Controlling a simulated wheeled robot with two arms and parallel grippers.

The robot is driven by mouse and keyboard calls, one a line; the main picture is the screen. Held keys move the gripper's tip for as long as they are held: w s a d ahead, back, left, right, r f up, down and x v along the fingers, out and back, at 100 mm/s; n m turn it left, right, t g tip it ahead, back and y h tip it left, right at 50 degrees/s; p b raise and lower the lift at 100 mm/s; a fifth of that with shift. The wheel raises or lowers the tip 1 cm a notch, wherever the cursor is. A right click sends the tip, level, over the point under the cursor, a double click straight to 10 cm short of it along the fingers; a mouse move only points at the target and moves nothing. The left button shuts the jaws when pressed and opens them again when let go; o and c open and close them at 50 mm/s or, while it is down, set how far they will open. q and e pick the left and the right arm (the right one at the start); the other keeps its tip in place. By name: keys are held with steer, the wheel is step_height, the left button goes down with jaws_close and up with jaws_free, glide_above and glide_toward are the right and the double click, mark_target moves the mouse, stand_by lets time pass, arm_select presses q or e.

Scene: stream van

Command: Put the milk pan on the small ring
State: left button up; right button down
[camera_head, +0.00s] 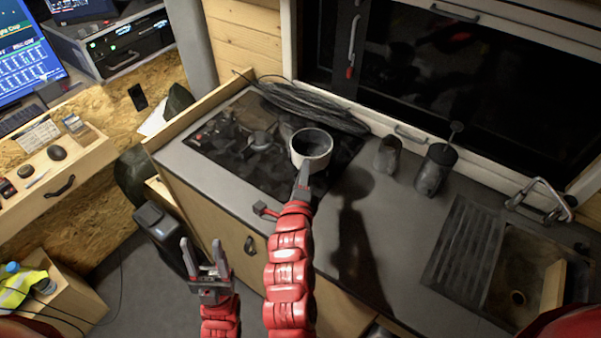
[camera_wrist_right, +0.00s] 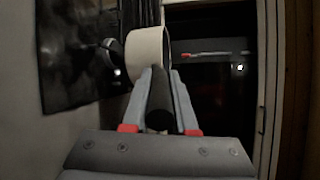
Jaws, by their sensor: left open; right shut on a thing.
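The milk pan (camera_head: 318,161) is a small cream pot with a dark inside, over the right part of the black hob (camera_head: 287,184) in the head view. My right gripper (camera_head: 303,182) is shut on its handle. In the right wrist view, the dark handle (camera_wrist_right: 159,112) lies between the fingers of my right gripper (camera_wrist_right: 160,80), and the pan (camera_wrist_right: 146,48) is beyond them. The pan looks held above the hob, but the exact gap cannot be told. The pan hides part of the hob, and the small ring cannot be clearly made out. My left gripper (camera_head: 206,258) is open and empty, left of the counter.
A burner (camera_head: 260,141) shows left of the pan. Coiled black cable (camera_head: 312,106) lies behind the hob. Two dark canisters (camera_head: 387,155) (camera_head: 435,169) stand to the right. A sink (camera_head: 515,275) is far right. The counter between is clear.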

steer(key=shift+w+a, duration=0.25)
steer(key=shift+w, duration=0.55)
steer(key=shift+w+f, duration=0.1)
steer(key=shift+w, duration=0.5)
steer(key=shift+w+a+f, duration=0.1)
steer(key=shift+f, duration=1.7)
steer(key=c, duration=0.7)
jaws_free()
steer(key=shift+f, duration=0.15)
